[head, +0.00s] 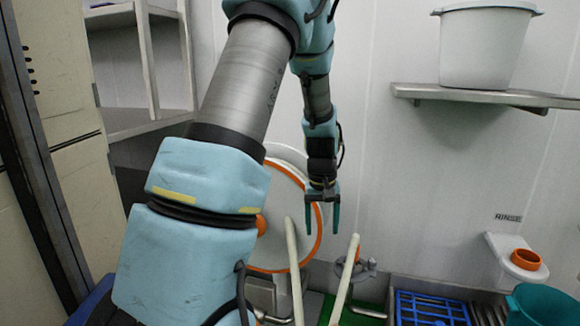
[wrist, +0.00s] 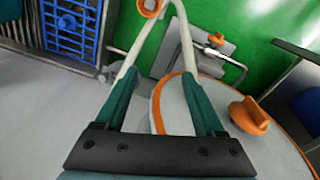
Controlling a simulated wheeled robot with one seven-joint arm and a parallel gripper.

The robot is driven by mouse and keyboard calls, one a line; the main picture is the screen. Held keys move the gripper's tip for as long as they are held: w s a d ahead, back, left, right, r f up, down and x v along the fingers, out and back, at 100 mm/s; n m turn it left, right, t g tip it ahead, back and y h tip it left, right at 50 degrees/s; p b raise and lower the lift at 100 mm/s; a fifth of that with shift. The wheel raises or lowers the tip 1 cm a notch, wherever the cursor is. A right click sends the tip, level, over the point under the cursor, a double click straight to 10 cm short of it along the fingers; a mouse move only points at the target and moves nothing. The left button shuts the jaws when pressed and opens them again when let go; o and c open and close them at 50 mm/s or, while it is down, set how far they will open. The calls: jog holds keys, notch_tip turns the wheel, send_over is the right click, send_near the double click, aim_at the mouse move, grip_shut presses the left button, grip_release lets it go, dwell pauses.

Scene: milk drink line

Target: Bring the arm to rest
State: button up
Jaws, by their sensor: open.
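My gripper (head: 322,230) hangs fingers down near the middle of the head view, at the end of my bent blue and grey arm. Its two green fingers are apart with nothing between them. In the wrist view the open fingers (wrist: 160,74) point toward two pale rods (wrist: 186,42). The rods also rise below the gripper in the head view (head: 292,265). Whether the fingers touch the rods I cannot tell. A round white lid or disc with an orange rim (head: 318,240) is close by; its orange knob (wrist: 249,116) shows beside the right finger.
A blue rack (head: 432,308) and a teal container (head: 542,304) stand low at the right. An orange cup (head: 525,259) sits in a white wall holder under a RINSE label. A white tub (head: 487,45) stands on the wall shelf (head: 430,91). The wall between is clear.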

jog(key=s+a+r+t, duration=0.1)
jog(key=s+a+r, duration=0.2)
jog(key=s+a, duration=0.45)
jog(key=s+a+r, duration=0.4)
jog(key=s+a, duration=0.3)
jog(key=a, duration=0.1)
notch_tip(320, 180, up, 23)
jog(key=p, duration=2.4)
jog(key=shift+w+d+m, duration=0.15)
jog(key=shift+d+m, duration=0.1)
jog(key=shift+m, duration=0.15)
